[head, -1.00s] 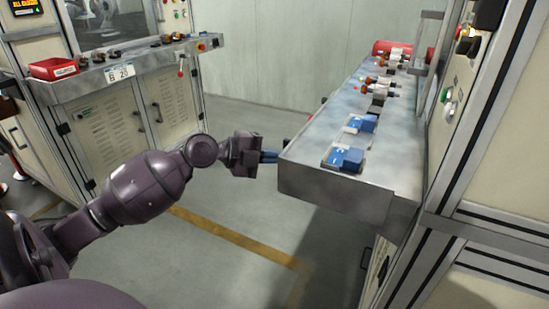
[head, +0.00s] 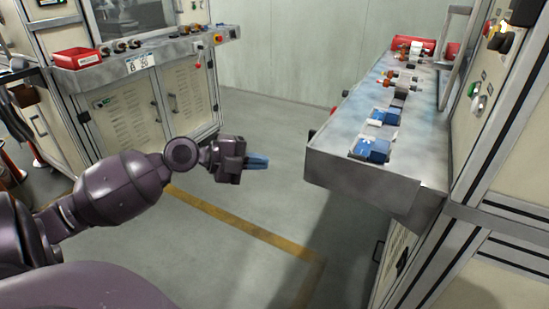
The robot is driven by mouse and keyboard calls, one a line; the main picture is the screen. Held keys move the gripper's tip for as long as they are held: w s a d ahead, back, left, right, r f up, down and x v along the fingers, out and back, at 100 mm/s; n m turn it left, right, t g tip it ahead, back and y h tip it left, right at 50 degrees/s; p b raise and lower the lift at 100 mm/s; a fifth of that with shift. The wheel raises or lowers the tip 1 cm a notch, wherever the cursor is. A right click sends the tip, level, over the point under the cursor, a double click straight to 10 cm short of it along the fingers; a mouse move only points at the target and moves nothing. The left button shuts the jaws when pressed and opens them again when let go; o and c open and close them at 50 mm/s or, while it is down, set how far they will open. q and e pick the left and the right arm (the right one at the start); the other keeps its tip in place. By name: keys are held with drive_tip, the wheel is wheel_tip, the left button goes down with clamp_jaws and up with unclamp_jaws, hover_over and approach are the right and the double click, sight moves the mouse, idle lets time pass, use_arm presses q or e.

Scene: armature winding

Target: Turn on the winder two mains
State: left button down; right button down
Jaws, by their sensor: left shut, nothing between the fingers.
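My left gripper (head: 262,162) is shut and empty, its blue fingers pointing right in the gap between two machines. The gripper touches none of these. My right gripper is not in view.
The right machine's metal shelf (head: 345,170) juts toward me, carrying blue blocks (head: 372,149), several small parts and a red bin (head: 413,44). A red tray (head: 76,58) sits on the left ledge. Open floor with a yellow line (head: 240,228) lies between the machines.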

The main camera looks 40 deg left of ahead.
use_arm(q)
drive_tip(key=shift+s+a, duration=0.3)
drive_tip(key=shift+s, duration=0.2)
drive_tip(key=shift+s+a, duration=0.25)
drive_tip(key=shift+s, duration=0.2)
